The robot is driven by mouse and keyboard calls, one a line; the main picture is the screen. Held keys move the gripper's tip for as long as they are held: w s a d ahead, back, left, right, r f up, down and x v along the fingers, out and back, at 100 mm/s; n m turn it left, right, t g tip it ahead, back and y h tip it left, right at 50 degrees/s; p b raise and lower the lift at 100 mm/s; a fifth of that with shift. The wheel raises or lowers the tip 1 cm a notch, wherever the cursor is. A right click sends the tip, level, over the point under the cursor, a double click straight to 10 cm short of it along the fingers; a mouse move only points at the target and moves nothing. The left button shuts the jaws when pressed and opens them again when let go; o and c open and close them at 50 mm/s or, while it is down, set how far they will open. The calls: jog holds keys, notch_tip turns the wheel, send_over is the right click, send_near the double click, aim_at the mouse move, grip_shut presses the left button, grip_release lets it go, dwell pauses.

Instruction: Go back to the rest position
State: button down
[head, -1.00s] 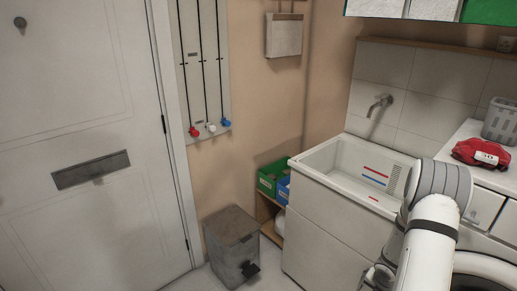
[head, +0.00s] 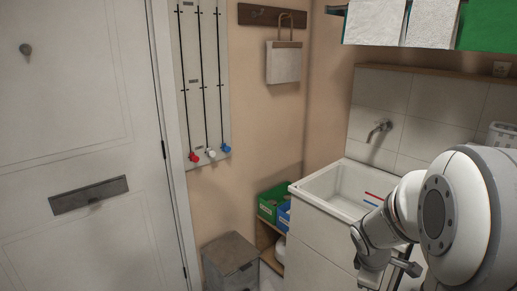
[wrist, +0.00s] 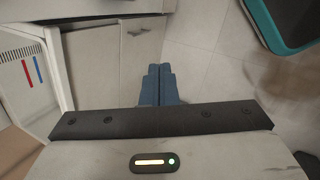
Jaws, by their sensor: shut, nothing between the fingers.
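My gripper (wrist: 160,84) shows in the wrist view with its two blue fingers together and nothing between them. It hangs above the floor, in front of a white cabinet front. In the head view my white arm is folded at the right, in front of the sink, and hides part of the sink's right side. The gripper's fingers cannot be made out in the head view.
A white sink (head: 322,188) with a wall tap (head: 378,131) stands behind my arm. A grey pedal bin (head: 231,262) and a shelf with a green box (head: 268,203) are left of it. A teal-rimmed container (wrist: 271,27) is at upper right in the wrist view. Tiled floor (wrist: 205,75) is bare between.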

jog(key=s+a+r+m+y, duration=0.2)
jog(key=s+a+r+m, duration=0.2)
jog(key=s+a, duration=0.3)
jog(key=s+a+r+m+y, duration=0.1)
jog(key=s+a+r+m, duration=0.4)
jog(key=s+a+m, duration=0.1)
jog(key=shift+s+a+r+m+t+y, duration=0.2)
jog(key=shift+s+a+m+t+y, duration=0.15)
jog(key=shift+s+a, duration=0.5)
